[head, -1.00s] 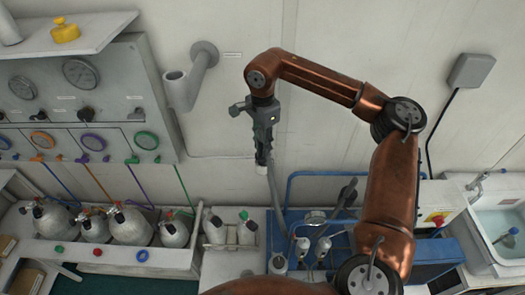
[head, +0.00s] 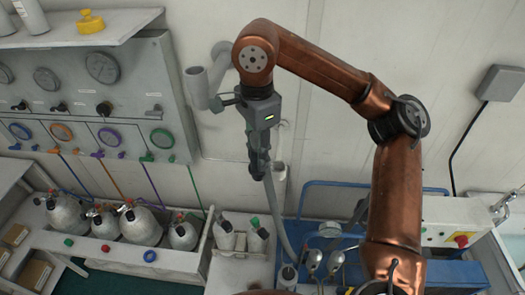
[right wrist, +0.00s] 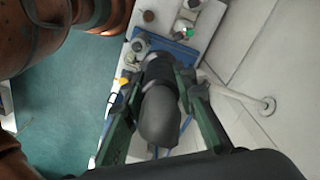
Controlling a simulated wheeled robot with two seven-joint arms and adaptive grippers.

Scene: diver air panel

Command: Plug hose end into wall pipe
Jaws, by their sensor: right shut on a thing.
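A grey elbow-shaped wall pipe (head: 199,86) sticks out from the wall at upper middle in the head view. My right gripper (head: 259,168) points down, to the right of and below this pipe. In the right wrist view my right gripper (right wrist: 155,125) is shut on the hose end (right wrist: 160,112), a dark round-tipped cylinder between the green-sided fingers. The grey hose (head: 276,212) hangs from the gripper toward the bench. The hose end and the pipe look apart. My left gripper is not in view.
A gauge panel (head: 95,62) is left of the pipe, with several cylinders (head: 140,222) below. A pale pipe (right wrist: 235,94) with a wall flange shows in the right wrist view. A blue-railed unit (head: 335,186) and a switch box (head: 503,83) are to the right.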

